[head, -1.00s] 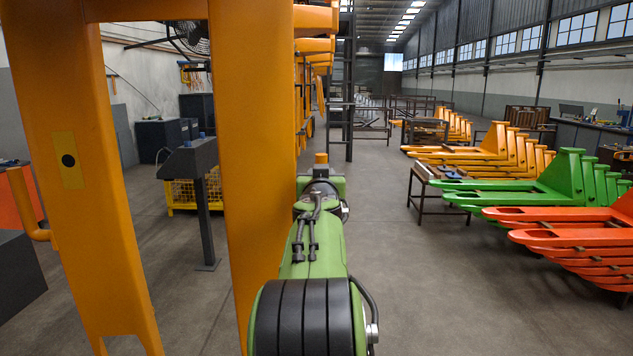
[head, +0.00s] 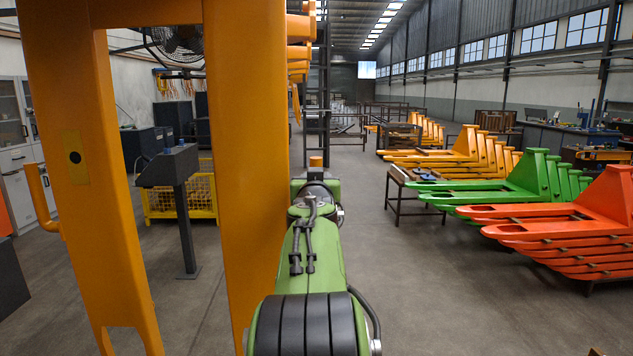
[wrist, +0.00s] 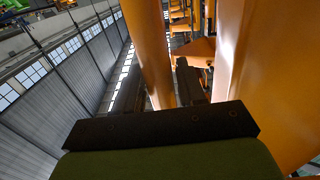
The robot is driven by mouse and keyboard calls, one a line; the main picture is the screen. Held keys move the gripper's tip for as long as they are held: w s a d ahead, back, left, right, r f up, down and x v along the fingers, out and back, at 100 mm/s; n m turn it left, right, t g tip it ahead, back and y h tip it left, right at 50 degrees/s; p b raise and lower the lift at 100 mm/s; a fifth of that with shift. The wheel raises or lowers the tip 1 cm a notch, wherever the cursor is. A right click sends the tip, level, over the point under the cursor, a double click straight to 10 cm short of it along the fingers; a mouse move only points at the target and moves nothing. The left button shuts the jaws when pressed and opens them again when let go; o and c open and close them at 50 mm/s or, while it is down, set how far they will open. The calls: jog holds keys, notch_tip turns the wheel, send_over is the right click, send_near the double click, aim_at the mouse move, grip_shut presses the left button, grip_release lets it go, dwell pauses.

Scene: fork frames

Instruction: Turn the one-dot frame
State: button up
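The one-dot frame (head: 245,130) is a large orange frame at the left of the head view. Its near upright bears a yellow plate with one black dot (head: 75,158) and a curved orange handle on its left side. A second upright stands close beside my green arm. In the wrist view, orange uprights (wrist: 260,70) fill the middle and right. My gripper (wrist: 188,85) shows there as a dark bar with dark finger parts close to the orange metal. Its fingertips are partly hidden, so I cannot tell whether they touch or grip it. The head view does not show them clearly.
A dark console on a post (head: 180,210) and a yellow wire crate (head: 160,205) stand behind the frame. Grey floor (head: 430,290) is clear at centre right.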

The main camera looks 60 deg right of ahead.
jog(key=shift+o, duration=0.8)
jog(key=b+v, duration=0.1)
jog(key=v, duration=1.4)
jog(key=shift+s+a, duration=0.2)
jog(key=shift+a, duration=0.15)
